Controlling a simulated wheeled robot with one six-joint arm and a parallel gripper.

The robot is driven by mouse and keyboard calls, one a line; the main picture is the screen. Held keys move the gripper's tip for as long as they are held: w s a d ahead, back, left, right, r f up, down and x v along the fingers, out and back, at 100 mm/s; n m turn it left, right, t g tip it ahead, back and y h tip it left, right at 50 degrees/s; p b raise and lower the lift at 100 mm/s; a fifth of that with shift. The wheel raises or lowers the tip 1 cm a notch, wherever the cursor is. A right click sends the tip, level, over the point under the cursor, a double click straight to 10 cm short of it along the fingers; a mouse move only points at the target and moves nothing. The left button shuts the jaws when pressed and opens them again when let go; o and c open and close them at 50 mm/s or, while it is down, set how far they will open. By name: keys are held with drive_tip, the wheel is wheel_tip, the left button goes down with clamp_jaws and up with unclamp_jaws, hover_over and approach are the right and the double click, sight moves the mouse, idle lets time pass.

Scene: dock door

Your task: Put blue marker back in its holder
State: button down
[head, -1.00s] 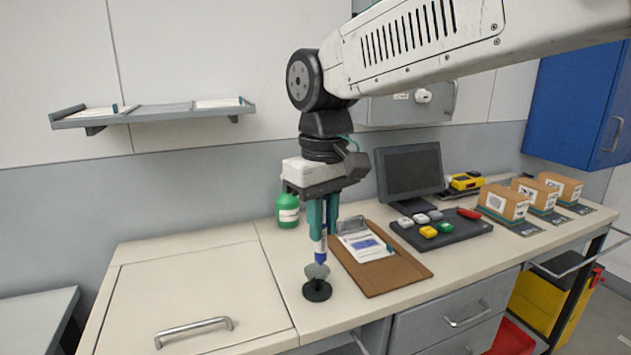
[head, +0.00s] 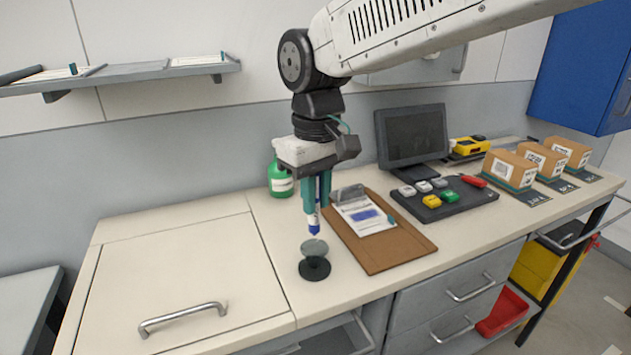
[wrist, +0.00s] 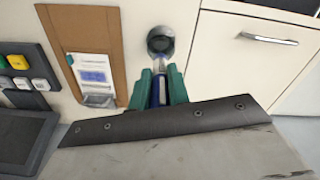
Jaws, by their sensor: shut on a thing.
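The blue marker (head: 314,222) is held upright, tip down, between the teal fingers of my gripper (head: 316,196). It also shows between the fingers in the wrist view (wrist: 158,92). The holder (head: 314,268) is a small cup on a round black base, on the counter just below the marker. In the head view the marker's tip is slightly above the holder's cup, apart from it as far as I can see. In the wrist view the holder (wrist: 160,42) lies just beyond the fingertips. My gripper is shut on the marker.
A brown clipboard (head: 400,253) with a paper and device lies right of the holder. A green bottle (head: 280,180) stands behind. A monitor (head: 412,135), a tray of coloured blocks (head: 462,205) and several boxes (head: 510,168) are farther right. The counter at left (head: 170,265) is clear.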

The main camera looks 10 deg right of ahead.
sight(316, 232)
drive_tip(key=shift+f, duration=3.25)
drive_tip(key=shift+f, duration=0.2)
drive_tip(key=c, duration=1.3)
unclamp_jaws()
drive_tip(key=shift+o, duration=0.2)
wheel_tip(316, 232, up, 7)
drive_tip(key=shift+r, duration=0.2)
drive_tip(key=s+d+f+m, duration=0.1)
drive_tip(key=s+d+m, duration=0.2)
drive_tip(key=s+d, duration=0.6)
drive_tip(key=s+d+f+m+t, duration=0.1)
drive_tip(key=s+d+f+m, duration=0.1)
drive_tip(key=s+d, duration=0.8)
drive_tip(key=shift+s+d+f+m, duration=0.2)
drive_tip(key=shift+d+f+m, duration=0.1)
drive_tip(key=shift+d+m, duration=0.55)
